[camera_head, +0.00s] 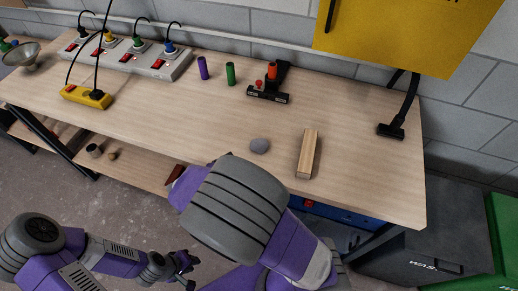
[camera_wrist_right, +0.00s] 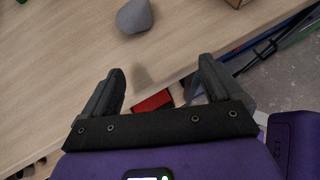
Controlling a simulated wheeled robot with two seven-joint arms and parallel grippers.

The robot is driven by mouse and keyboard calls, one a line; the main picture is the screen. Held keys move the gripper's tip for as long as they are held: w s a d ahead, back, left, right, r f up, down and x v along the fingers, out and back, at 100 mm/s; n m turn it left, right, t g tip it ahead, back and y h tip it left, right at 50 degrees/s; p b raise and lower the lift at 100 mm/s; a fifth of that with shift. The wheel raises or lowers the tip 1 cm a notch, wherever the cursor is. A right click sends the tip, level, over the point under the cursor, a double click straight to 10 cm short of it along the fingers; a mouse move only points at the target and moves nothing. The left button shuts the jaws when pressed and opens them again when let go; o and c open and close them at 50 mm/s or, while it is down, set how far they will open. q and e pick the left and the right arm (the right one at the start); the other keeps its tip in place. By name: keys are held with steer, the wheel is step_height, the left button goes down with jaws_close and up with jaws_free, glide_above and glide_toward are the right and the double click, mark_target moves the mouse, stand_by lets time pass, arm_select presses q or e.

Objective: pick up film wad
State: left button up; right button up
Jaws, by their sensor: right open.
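The film wad, a small grey rounded lump (camera_head: 260,145), lies on the wooden bench top near its front edge. It also shows at the top of the right wrist view (camera_wrist_right: 134,17). My right gripper (camera_wrist_right: 160,75) is open and empty, with the wad beyond its fingertips, apart from them and toward the left finger. In the head view my right arm hides that gripper. My left gripper (camera_head: 186,271) is low, in front of the bench and away from the wad. Its small dark fingers look apart with nothing between them.
A wooden batten block (camera_head: 307,153) lies just right of the wad. Purple (camera_head: 203,68) and green (camera_head: 230,74) cylinders and a black stand (camera_head: 268,92) are farther back. A power strip (camera_head: 128,57) and a yellow socket block (camera_head: 86,96) are at left. The bench middle is clear.

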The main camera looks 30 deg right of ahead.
mark_target(255, 147)
steer(key=w+d+t+h, duration=0.1)
steer(key=w+d+r+n+h+b, duration=0.1)
steer(key=w, duration=0.1)
steer(key=shift+w+d+t, duration=0.2)
steer(key=shift+d+t, duration=0.15)
steer(key=shift+t, duration=0.05)
steer(key=shift+w+d, duration=0.15)
steer(key=shift+d, duration=0.2)
steer(key=b+x, duration=0.3)
steer(key=x, duration=0.2)
steer(key=shift+w+d+f, duration=0.15)
steer(key=shift+d, duration=0.05)
steer(key=shift+w+d+f, duration=0.15)
steer(key=shift+w+d, duration=0.1)
steer(key=shift+d, duration=0.25)
steer(key=c, duration=1.1)
